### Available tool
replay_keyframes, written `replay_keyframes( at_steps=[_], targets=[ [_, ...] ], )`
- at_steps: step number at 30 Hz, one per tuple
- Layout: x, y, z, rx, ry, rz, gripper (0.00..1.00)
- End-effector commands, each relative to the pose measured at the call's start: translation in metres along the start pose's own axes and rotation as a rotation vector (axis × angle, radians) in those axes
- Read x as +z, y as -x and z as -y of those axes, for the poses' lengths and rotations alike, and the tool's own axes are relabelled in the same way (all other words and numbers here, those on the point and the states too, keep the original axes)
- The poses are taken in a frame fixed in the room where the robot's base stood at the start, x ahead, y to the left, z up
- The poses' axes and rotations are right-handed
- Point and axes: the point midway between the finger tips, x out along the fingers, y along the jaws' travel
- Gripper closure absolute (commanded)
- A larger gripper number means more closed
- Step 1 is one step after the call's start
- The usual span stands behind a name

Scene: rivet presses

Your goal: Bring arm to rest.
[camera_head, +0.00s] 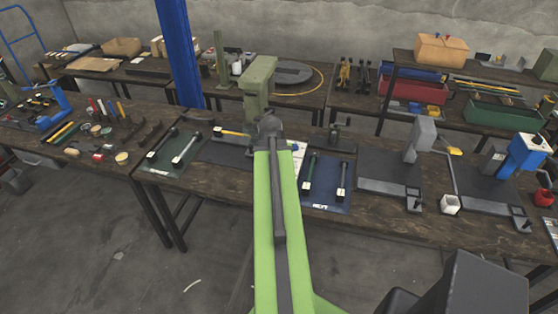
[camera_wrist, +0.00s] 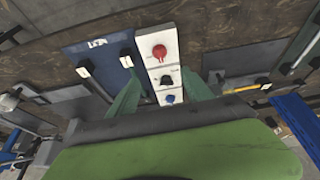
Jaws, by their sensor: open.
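My green arm reaches forward over the workbench (camera_head: 375,197) in the head view, ending near a green press (camera_head: 259,75). My gripper fingers are hidden there. In the wrist view, my gripper (camera_wrist: 161,91) is open, with its two green fingers spread apart. Nothing is seen held between them. A white control panel (camera_wrist: 157,42) with a red, a black and a blue knob shows beyond and between the fingers. I cannot tell how far it is from them. A sliver of the panel (camera_head: 299,146) shows right of my arm in the head view.
A blue mat (camera_head: 325,199) with two dark handled tools lies right of my arm, and a green mat (camera_head: 160,168) lies left. A grey press (camera_head: 420,140) and a blue press (camera_head: 527,152) stand farther right. A blue post (camera_head: 180,55) rises behind the bench at left.

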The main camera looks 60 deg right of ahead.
Motion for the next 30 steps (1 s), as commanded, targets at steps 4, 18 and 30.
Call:
replay_keyframes(
  at_steps=[4,18,30],
  targets=[
    [0.000,-0.001,0.000,0.000,0.000,0.000,0.41],
    [0.071,0.011,0.160,-0.109,0.257,0.001,0.41],
    [0.337,0.082,0.357,-0.270,0.866,0.144,0.41]
  ],
)
